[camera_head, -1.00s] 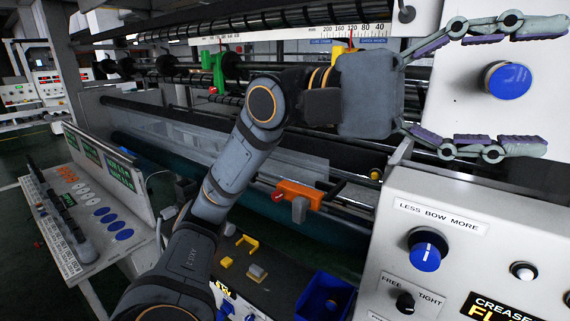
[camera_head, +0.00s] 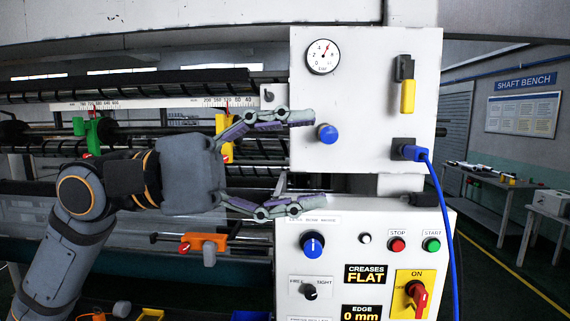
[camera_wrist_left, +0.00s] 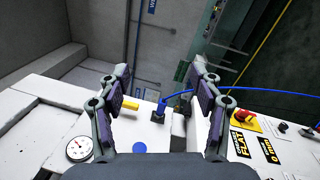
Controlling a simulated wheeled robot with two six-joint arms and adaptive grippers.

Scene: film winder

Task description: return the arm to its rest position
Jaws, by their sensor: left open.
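My left gripper (camera_head: 300,162) reaches in from the left in the head view, in front of the white machine cabinet (camera_head: 365,80). Its two fingers are spread wide and nothing is between them. A blue round knob (camera_head: 328,133) on the cabinet shows just right of the fingers; whether they touch it, I cannot tell, but no grip is seen. In the left wrist view the open fingers (camera_wrist_left: 160,88) frame the cabinet top, and the blue knob (camera_wrist_left: 139,147) shows between them. My right gripper is not in view.
A control panel (camera_head: 340,262) with knobs, red and green buttons and a red rotary switch (camera_head: 417,292) lies below. A blue cable (camera_head: 444,210) hangs from a plug at the right. Rollers (camera_head: 150,88) run behind my arm. A bench (camera_head: 500,185) stands far right.

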